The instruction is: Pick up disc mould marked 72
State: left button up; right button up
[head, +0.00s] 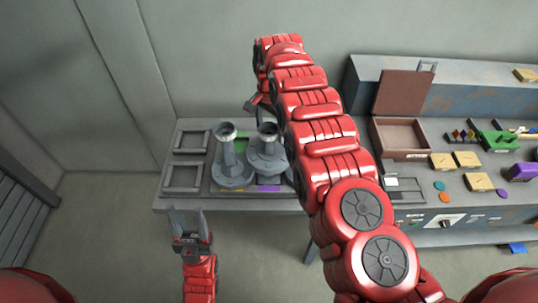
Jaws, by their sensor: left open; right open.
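Two grey moulds with round flanged bases and upright posts stand side by side on the small grey table (180,202): a left mould (231,172) and a right mould (268,158). No number is readable on either, so I cannot tell which is marked 72. My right gripper (254,104) is open, just above and behind the right mould's top, partly hidden by my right arm. I cannot tell whether it touches the mould. My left gripper (188,222) is open and empty, with its fingers pointing up, in front of the table's front left edge.
Two empty square frames (185,176) lie at the table's left. Green and purple patches (269,188) show around the moulds. At the right, a rusty grey bench (445,195) holds an open brown box (401,135), yellow blocks (467,159) and a purple block (521,172). My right arm hides the middle.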

aim_at(269, 155)
jog(key=shift+s+a+f+p, duration=0.15)
jog(key=shift+s+f+p, duration=0.05)
jog(key=shift+f+p, duration=0.4)
jog(key=shift+s+a+f+p, duration=0.15)
jog(key=shift+f+p, duration=0.25)
jog(key=shift+p, duration=0.25)
jog(key=shift+w+d+f+b, duration=0.15)
jog(key=shift+f+b, duration=0.25)
jog(key=shift+f, duration=0.9)
jog(key=shift+r, duration=0.1)
grip_shut()
